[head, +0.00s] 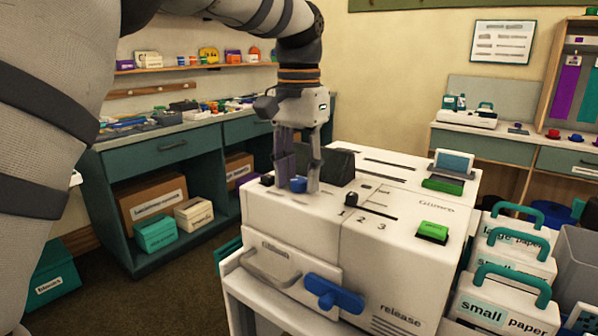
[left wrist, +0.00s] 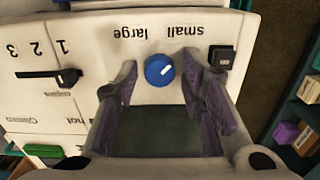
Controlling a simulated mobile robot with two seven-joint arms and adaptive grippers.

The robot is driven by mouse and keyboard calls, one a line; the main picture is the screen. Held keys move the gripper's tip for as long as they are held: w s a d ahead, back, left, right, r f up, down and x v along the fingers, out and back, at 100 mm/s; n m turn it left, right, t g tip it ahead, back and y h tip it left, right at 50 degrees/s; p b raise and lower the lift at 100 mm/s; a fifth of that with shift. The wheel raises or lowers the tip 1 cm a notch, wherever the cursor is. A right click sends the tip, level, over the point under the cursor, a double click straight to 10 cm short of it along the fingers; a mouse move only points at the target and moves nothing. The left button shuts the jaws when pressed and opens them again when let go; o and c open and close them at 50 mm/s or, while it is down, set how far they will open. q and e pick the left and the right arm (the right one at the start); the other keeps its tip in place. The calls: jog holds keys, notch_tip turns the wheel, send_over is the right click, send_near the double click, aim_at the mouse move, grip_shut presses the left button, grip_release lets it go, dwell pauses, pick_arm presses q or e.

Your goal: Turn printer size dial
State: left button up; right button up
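The printer (head: 390,250) is a white box-shaped machine in the middle of the head view. Its blue size dial (head: 297,185) is on the top near the left front corner. In the left wrist view the round dial (left wrist: 159,71) has a white mark slanting toward the word "small", with "large" on the other side; the words appear upside down. My left gripper (head: 299,180) points down at the dial, open, one finger on each side. In the left wrist view the gripper (left wrist: 159,82) shows a small gap between each finger and the dial. My right gripper is not in view.
A black button (left wrist: 221,57) sits close beside one finger. A black slider (head: 352,199) by the numbers and a green button (head: 432,232) are on the printer top. A blue lever (head: 334,294) is on its front. Paper boxes (head: 505,300) stand at right.

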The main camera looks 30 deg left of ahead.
aim_at(299, 180)
pick_arm(q)
notch_tip(299, 180, up, 12)
dwell(0.6)
dwell(0.4)
